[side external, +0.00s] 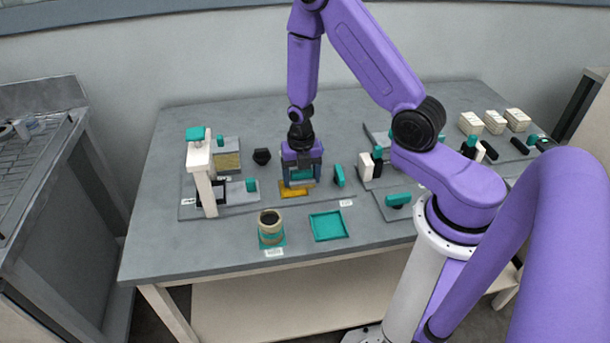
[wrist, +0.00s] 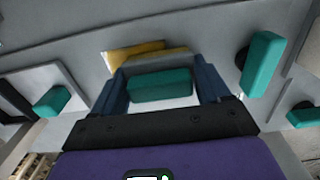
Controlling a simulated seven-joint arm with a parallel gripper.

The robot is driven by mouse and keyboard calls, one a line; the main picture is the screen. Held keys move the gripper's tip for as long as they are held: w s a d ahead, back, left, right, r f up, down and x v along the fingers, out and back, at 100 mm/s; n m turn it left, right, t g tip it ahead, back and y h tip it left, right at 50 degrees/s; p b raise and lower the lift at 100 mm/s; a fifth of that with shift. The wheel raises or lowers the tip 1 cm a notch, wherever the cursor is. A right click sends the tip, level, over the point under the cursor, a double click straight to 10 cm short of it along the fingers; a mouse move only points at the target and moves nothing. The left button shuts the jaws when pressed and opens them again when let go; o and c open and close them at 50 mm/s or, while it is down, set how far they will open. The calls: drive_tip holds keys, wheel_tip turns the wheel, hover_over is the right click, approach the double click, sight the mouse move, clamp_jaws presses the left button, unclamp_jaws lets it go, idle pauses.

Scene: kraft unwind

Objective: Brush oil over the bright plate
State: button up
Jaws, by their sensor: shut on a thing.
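The bright plate (side external: 291,193) is a yellow-gold piece lying on a grey board, below and just in front of my gripper. It also shows in the wrist view (wrist: 128,56), beyond my fingertips and partly covered. My gripper (side external: 301,175) points down, its blue fingers shut on a teal-handled brush (wrist: 160,87). A pale strip at the brush's far edge overlaps the plate in the wrist view; whether it touches the plate, I cannot tell. A tan pot with a dark opening (side external: 270,221) stands on a teal base at the front; its contents are unclear.
A teal tray (side external: 329,226) lies right of the pot. A white upright post with a teal top (side external: 202,175) stands at left. A teal-handled knob (side external: 339,176) is close right of my gripper. White blocks (side external: 495,122) sit at the back right. The front left table is clear.

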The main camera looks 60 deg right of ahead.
sight(280, 192)
drive_tip(key=shift+w+a, duration=2.2)
drive_tip(key=shift+a, duration=0.2)
drive_tip(key=shift+s+a, duration=0.1)
drive_tip(key=shift+s, duration=0.1)
drive_tip(key=shift+s+a+f, duration=0.1)
drive_tip(key=shift+s+a, duration=0.05)
drive_tip(key=shift+s, duration=0.2)
drive_tip(key=shift+s+d, duration=0.9)
drive_tip(key=shift+s+d, duration=0.1)
drive_tip(key=shift+s+d, duration=1.65)
drive_tip(key=shift+d, duration=0.1)
drive_tip(key=shift+w+a, duration=0.15)
drive_tip(key=shift+w, duration=0.05)
